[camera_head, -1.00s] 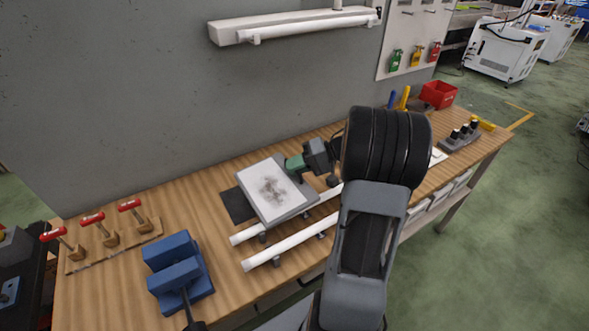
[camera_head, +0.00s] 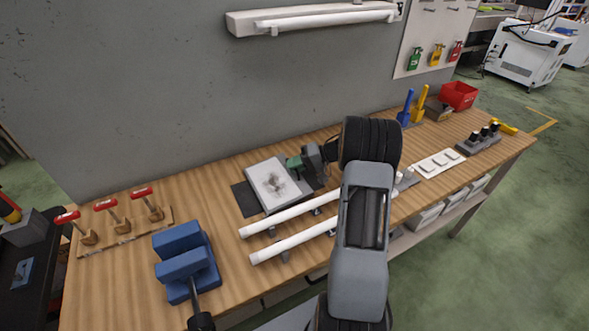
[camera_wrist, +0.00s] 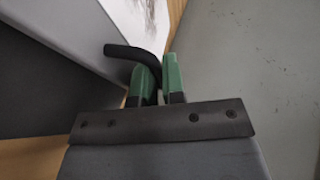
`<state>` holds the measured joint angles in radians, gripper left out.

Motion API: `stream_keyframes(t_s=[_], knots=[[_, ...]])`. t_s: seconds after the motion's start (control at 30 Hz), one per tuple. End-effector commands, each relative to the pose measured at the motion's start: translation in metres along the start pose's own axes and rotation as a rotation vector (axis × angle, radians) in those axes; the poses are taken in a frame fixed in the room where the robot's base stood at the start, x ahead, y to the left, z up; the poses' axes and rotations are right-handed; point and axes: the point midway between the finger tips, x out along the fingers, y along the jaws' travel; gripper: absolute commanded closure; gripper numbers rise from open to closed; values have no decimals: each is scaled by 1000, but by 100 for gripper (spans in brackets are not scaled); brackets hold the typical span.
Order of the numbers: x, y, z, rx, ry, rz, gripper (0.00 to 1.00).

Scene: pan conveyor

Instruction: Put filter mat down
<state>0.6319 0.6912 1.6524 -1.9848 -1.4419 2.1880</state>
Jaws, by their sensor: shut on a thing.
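The filter mat (camera_head: 266,180) is a flat grey tray with a white top and a dark smudge. It is at the middle of the head view, over a dark square pad (camera_head: 244,202) on the bench. I cannot tell whether it touches the pad. My gripper (camera_head: 294,163), with green fingers, is at the mat's right edge. In the wrist view, the green fingers (camera_wrist: 160,80) are shut on the mat's curved black handle (camera_wrist: 124,51). The mat's grey side (camera_wrist: 70,30) shows there at upper left. The mat hides part of the pad.
Two white rails (camera_head: 293,246) lie just in front of the mat. A blue vise (camera_head: 186,262) and red-handled clamps (camera_head: 106,207) stand to the left. The grey wall (camera_head: 150,90) rises behind. A red bin (camera_head: 458,96) is far right. Bare bench lies left of the pad.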

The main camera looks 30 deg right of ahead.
Motion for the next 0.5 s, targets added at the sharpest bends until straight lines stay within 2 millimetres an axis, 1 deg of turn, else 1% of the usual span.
stream_keyframes(t_s=[0.03, 0.1, 0.27, 0.3, 0.5], knots=[[3, 8, 1, 3, 0, 0, 100], [5, 12, 2, 2, 0, 0, 100], [5, 12, 2, 0, 0, 0, 100], [5, 13, 2, 0, 0, 1, 89], [5, 12, 2, 0, 0, 0, 70]])
